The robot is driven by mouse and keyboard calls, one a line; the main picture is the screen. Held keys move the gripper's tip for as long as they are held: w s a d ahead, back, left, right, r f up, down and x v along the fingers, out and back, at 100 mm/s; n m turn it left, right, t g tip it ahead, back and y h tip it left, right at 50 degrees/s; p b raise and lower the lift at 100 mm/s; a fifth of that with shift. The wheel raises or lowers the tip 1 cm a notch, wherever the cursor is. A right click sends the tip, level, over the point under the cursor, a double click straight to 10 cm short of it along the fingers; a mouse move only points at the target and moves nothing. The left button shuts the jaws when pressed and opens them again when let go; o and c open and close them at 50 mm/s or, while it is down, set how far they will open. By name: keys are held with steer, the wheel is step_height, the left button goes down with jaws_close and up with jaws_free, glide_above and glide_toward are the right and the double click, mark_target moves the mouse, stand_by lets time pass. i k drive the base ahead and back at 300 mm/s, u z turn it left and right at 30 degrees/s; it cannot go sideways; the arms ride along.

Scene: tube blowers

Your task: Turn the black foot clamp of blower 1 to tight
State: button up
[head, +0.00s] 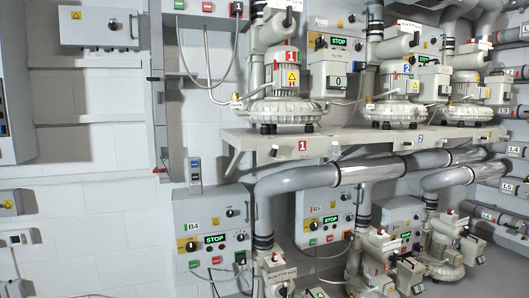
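Blower 1 (283,75) is a cream machine with a red "1" label, standing on the upper shelf left of centre. Small black feet (266,128) show under its base on the shelf top. A small black knob (273,152) sits on the shelf's front edge, left of the red "1" plate (302,146). It is too small to tell which black part is the foot clamp or how it is turned. My gripper is not in view.
The shelf (240,137) also carries blower 2 (397,85) and another blower to its right. Thick grey pipes (300,180) run below the shelf, with more blowers underneath. A control box B4 (213,220) hangs on the lower wall. The white wall at left is mostly clear.

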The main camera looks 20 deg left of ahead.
mark_target(273, 151)
steer(key=u, duration=0.65)
steer(key=i, duration=1)
steer(key=u, duration=1.25)
steer(key=i, duration=0.4)
steer(key=z, duration=1.75)
